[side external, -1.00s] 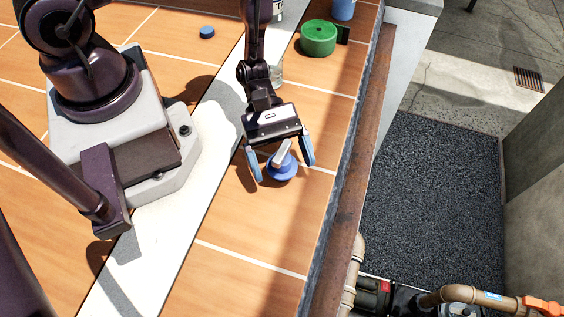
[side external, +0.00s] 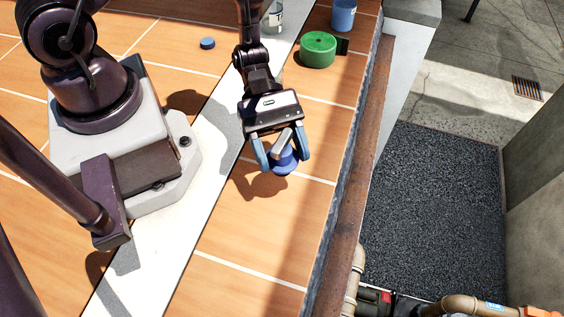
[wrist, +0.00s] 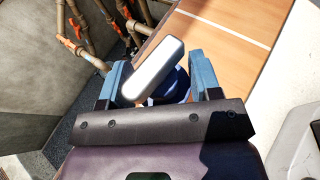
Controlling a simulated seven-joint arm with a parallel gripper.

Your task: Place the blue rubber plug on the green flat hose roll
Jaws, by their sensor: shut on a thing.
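The blue rubber plug (side external: 284,160) is round, with a pale grey handle on top. My gripper (side external: 281,154) is shut on it, with a blue finger on each side; the plug seems to be off the tiles. In the wrist view the plug's dark blue body (wrist: 174,88) shows behind the pale handle, between the fingers of my gripper (wrist: 160,84). The green flat hose roll (side external: 318,50) is a low green cylinder with a small dark block at its right side. It lies on the tiles farther back, up and right of my gripper.
A blue cup (side external: 343,14) stands behind the hose roll. A clear glass jar (side external: 273,16) is at the top, left of the roll. A small blue disc (side external: 207,43) lies on the tiles at the back left. A rusty edge (side external: 352,190) bounds the ledge at right.

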